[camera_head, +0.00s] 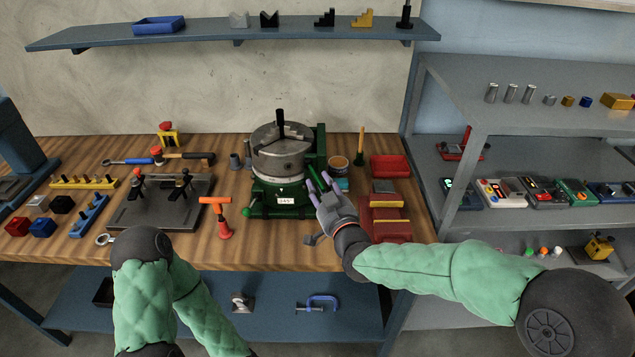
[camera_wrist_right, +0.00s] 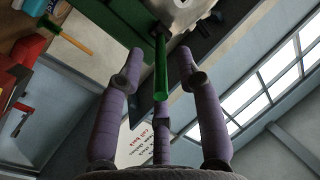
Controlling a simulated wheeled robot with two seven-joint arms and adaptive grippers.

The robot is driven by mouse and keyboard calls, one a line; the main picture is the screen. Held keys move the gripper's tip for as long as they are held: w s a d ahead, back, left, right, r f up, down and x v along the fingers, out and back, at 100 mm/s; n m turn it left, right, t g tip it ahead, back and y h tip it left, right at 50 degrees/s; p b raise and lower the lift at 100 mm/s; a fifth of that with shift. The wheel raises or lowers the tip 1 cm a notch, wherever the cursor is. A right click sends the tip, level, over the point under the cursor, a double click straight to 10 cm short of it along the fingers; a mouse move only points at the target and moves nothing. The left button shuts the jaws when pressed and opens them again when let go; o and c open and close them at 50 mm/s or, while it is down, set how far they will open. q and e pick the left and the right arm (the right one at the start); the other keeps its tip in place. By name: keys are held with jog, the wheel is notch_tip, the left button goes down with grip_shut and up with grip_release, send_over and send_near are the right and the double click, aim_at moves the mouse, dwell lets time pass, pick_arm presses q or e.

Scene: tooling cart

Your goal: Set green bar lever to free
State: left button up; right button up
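The green bar lever (camera_head: 316,174) sticks out at the right side of a green rotary table (camera_head: 280,200) that carries a steel chuck (camera_head: 278,150). In the right wrist view, the lever (camera_wrist_right: 161,70) points toward the palm and lies between the spread purple fingers. My right gripper (camera_head: 320,187) is open at the lever's near end; its fingers (camera_wrist_right: 160,62) show gaps on both sides of the bar. Whether the third finger touches the lever is unclear. My left arm is folded at the lower left, and its gripper is out of view.
An orange T-handle tool (camera_head: 222,215) stands left of the rotary table. Red bins (camera_head: 390,167) and a red stepped block (camera_head: 388,222) are close on the right. Bare bench lies in front of the rotary table.

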aim_at(316, 176)
pick_arm(q)
jog(key=shift+f, duration=0.25)
pick_arm(e)
jog(key=shift+x, duration=1.4)
grip_shut()
